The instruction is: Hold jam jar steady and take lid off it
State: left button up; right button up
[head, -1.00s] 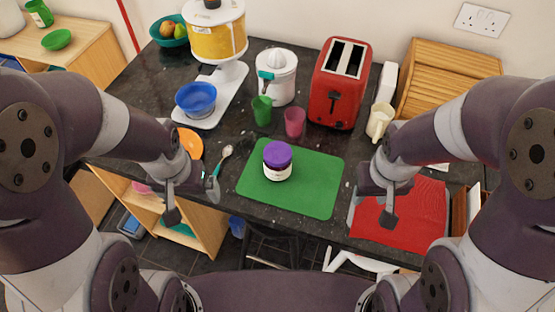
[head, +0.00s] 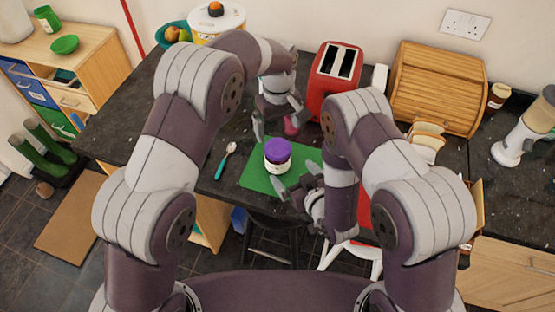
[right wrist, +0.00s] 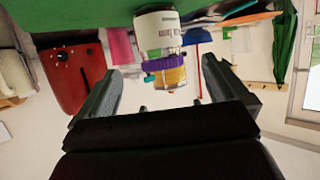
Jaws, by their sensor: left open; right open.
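The jam jar (head: 278,166) stands upright on the green mat (head: 252,180), with its purple lid (head: 277,148) on top. My left gripper (head: 279,130) is open and empty, behind and above the jar and apart from it. My right gripper (head: 295,180) is open and empty at the jar's front right, its fingers pointing towards it. In the right wrist view, which is upside down, the white-labelled jar (right wrist: 157,30) and purple lid (right wrist: 165,62) lie beyond and between the open fingers, apart from them.
A red toaster (head: 325,88) stands behind the mat. A pink cup (head: 291,127) is partly hidden by my left gripper. A spoon with a teal handle (head: 222,165) lies left of the mat. A wooden bread box (head: 435,85) stands at the back right. The counter's left part is clear.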

aim_at(277, 155)
pick_arm(q)
jog(key=shift+w, duration=0.25)
pick_arm(e)
jog(key=x, duration=1.1)
jog(key=shift+w+f, duration=0.15)
